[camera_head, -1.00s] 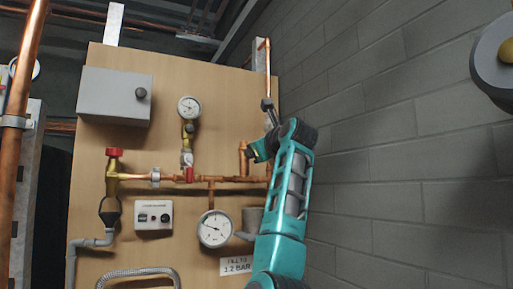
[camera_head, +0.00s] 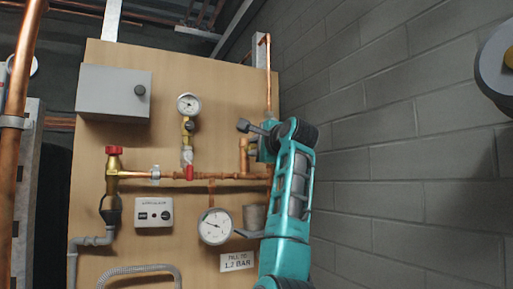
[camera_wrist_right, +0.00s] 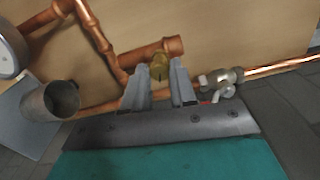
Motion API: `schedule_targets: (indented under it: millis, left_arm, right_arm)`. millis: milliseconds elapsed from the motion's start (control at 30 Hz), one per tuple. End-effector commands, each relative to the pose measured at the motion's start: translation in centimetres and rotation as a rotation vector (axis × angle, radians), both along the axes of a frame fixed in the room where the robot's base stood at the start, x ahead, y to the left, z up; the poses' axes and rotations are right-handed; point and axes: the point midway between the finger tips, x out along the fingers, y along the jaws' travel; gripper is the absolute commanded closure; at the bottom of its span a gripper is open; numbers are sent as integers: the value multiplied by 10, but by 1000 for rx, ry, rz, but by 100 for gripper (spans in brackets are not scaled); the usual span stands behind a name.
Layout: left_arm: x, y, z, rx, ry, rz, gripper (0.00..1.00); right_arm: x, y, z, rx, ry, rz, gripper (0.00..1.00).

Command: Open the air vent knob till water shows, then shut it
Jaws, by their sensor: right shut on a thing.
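The air vent knob (camera_wrist_right: 158,68) is a small brass piece at the end of a short copper stub (camera_wrist_right: 172,46) in the right wrist view. My right gripper (camera_wrist_right: 159,84) has its two grey fingers on either side of the knob and is shut on it. In the head view the right gripper (camera_head: 252,149) is at the board's right edge beside the copper stub (camera_head: 243,155), and its wrist largely hides the knob. I see no water at the knob. My left gripper is not in view.
A grey cup (camera_wrist_right: 62,99) hangs below the pipe, left of the gripper in the wrist view. A valve (camera_wrist_right: 221,80) is close to the right finger. The board (camera_head: 205,75) carries a lower gauge (camera_head: 215,227) and an upper gauge (camera_head: 188,104). A block wall (camera_head: 410,150) stands right.

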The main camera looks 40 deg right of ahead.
Motion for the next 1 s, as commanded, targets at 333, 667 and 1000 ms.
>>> schedule_targets:
  millis: [333,667,1000]
  left_arm:
    - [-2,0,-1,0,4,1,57]
    - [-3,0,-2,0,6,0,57]
    - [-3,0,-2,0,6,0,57]
  right_arm:
    - [0,0,-1,-304,98,0,100]
    - [0,0,-1,-510,164,0,100]
    - [0,0,-1,-596,191,2,100]
